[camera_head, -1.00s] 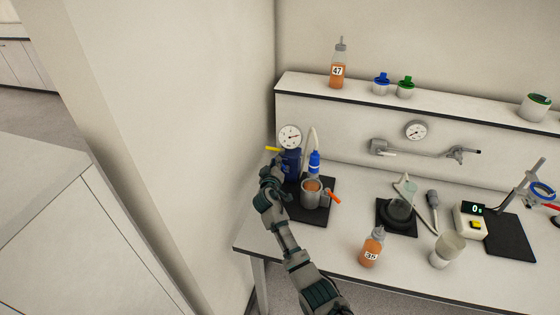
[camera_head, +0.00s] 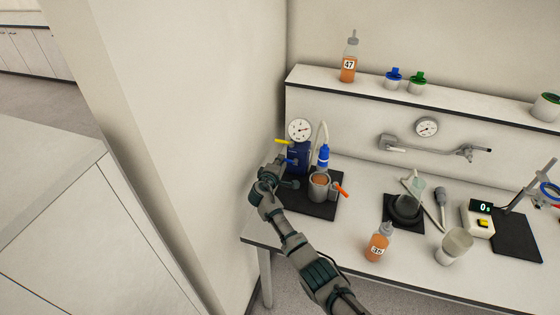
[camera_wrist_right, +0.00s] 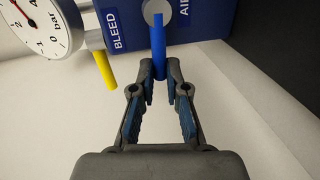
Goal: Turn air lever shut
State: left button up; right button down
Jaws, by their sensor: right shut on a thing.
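A blue box (camera_head: 299,156) with a round pressure gauge (camera_head: 300,130) on top stands at the left end of the bench. In the right wrist view its face (camera_wrist_right: 207,20) carries the labels "BLEED" and "AIR". The blue air lever (camera_wrist_right: 158,45) extends from a grey pivot towards my right gripper (camera_wrist_right: 160,82), which is shut on the lever's free end. The yellow bleed lever (camera_wrist_right: 106,70) is to the left, apart from the fingers. In the head view my right gripper (camera_head: 283,170) is at the box's front left. My left gripper is not in view.
Bottle 35 (camera_head: 377,246) stands near the front edge. A wall (camera_head: 220,130) is close on the left.

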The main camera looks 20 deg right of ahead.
jog(key=shift+a+f+n, duration=0.1)
jog(key=shift+f+n, duration=0.05)
jog(key=shift+n, duration=0.15)
jog(key=c, duration=1.2)
grip_release()
jog(key=shift+w+f, duration=0.1)
jog(key=shift+w, duration=0.1)
jog(key=v, duration=1.2)
jog(key=shift+a+f, duration=0.1)
jog(key=shift+a, duration=0.05)
